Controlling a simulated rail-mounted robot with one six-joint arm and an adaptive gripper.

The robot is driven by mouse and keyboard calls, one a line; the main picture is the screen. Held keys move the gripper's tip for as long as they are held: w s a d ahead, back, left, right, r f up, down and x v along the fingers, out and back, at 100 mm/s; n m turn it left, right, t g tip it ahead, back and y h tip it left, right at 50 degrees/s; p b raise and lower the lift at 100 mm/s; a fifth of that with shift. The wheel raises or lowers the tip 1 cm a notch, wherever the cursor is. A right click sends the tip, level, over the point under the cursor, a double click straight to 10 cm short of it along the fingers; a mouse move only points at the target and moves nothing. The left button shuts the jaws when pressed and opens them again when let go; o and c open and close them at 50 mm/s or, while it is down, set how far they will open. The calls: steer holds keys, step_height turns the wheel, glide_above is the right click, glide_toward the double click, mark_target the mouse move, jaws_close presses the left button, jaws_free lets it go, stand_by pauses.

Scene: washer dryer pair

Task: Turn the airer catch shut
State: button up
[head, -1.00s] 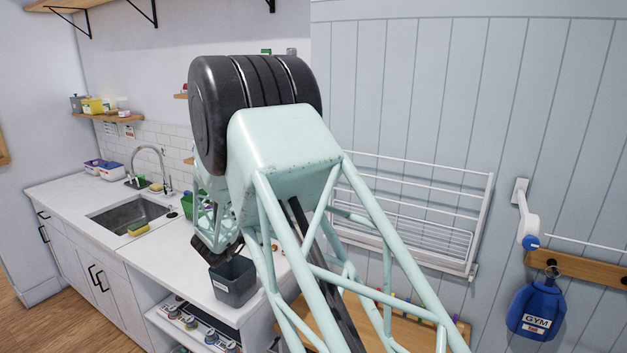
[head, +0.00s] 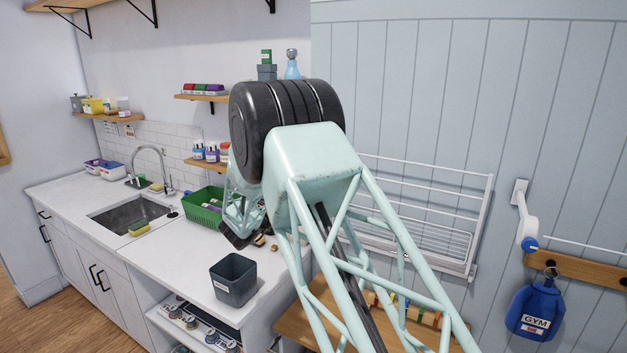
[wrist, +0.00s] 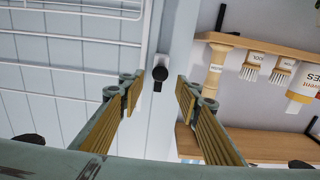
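The white wall airer (head: 428,168) hangs folded against the panelled wall in the head view, partly behind my arm. In the wrist view its white wire rack (wrist: 70,35) fills the upper left. A small dark round knob on a pale mount, which looks like the airer catch (wrist: 161,73), sits beside the rack's frame. My gripper (wrist: 158,92) is open, one ribbed finger either side of the knob in the picture. The fingers look apart from it, and the gap in depth is hard to tell. In the head view my arm hides the catch.
A grey bin (head: 233,283) and a green basket (head: 203,203) stand on the white counter (head: 170,250). In the wrist view a wooden shelf with hanging brushes (wrist: 253,62) is close on the right. A blue gym bag (head: 537,310) hangs at the far right.

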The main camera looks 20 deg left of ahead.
steer(key=shift+w+d, duration=0.2)
steer(key=shift+w, duration=1.1)
steer(key=shift+w+d, duration=0.15)
steer(key=shift+w, duration=1.15)
steer(key=shift+c, duration=0.2)
steer(key=c, duration=0.8)
